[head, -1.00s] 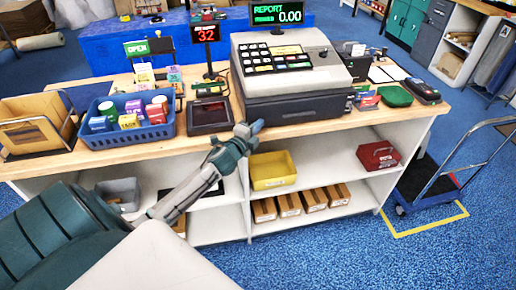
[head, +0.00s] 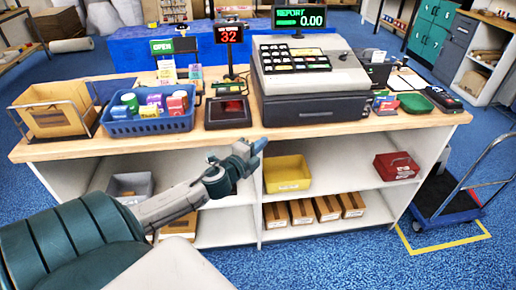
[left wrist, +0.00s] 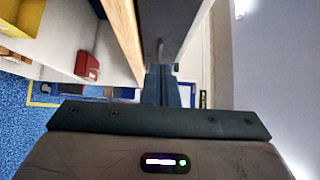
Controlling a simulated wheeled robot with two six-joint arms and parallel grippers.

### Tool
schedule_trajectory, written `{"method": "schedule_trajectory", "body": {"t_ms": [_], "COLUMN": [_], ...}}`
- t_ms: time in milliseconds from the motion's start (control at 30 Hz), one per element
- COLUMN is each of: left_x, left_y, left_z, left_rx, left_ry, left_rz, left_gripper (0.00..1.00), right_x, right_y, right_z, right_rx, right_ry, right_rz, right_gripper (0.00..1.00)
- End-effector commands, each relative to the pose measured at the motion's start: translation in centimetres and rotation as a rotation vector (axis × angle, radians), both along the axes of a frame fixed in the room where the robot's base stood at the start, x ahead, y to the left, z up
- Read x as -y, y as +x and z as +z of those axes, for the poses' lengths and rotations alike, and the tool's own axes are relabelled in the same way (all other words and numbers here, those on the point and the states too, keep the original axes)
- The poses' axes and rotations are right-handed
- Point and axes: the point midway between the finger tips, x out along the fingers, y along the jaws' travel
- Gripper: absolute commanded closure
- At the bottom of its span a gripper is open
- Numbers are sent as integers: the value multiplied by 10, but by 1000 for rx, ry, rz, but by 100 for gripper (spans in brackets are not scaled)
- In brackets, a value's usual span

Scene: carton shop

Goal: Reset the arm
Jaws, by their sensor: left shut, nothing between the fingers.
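My left gripper (head: 256,148) reaches in from the left in the head view. It is shut and empty, in front of the counter's front edge, below the cash register (head: 312,85) and near the yellow bin. In the left wrist view its closed fingers (left wrist: 161,85) point ahead alongside the counter edge. My right gripper is in neither view.
The wooden counter (head: 240,137) carries a blue basket (head: 150,124) with small boxes and a dark card terminal (head: 228,112). Its shelves hold a yellow bin (head: 287,173), a red box (head: 396,166) and several cartons. A trolley (head: 450,210) stands right; blue floor is open in front.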

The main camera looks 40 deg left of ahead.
Motion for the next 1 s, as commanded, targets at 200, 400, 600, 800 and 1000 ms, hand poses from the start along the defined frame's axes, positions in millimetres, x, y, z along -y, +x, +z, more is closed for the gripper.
{"method": "schedule_trajectory", "body": {"t_ms": [200,400,600,800,1000], "left_x": [1,2,-13,-57,-78], "left_y": [-13,-13,-12,-26,-77], "left_z": [0,1,-29,-152,-297], "left_rx": [1,2,-45,-225,-421], "left_ry": [0,-2,-47,-239,-473], "left_rz": [-1,-1,36,185,360], "left_gripper": [100,100,100,100,100], "right_x": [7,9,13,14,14], "right_y": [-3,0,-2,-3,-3], "right_z": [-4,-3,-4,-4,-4], "right_rx": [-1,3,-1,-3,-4], "right_ry": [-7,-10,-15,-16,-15], "right_rz": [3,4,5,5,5], "right_gripper": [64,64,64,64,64]}}
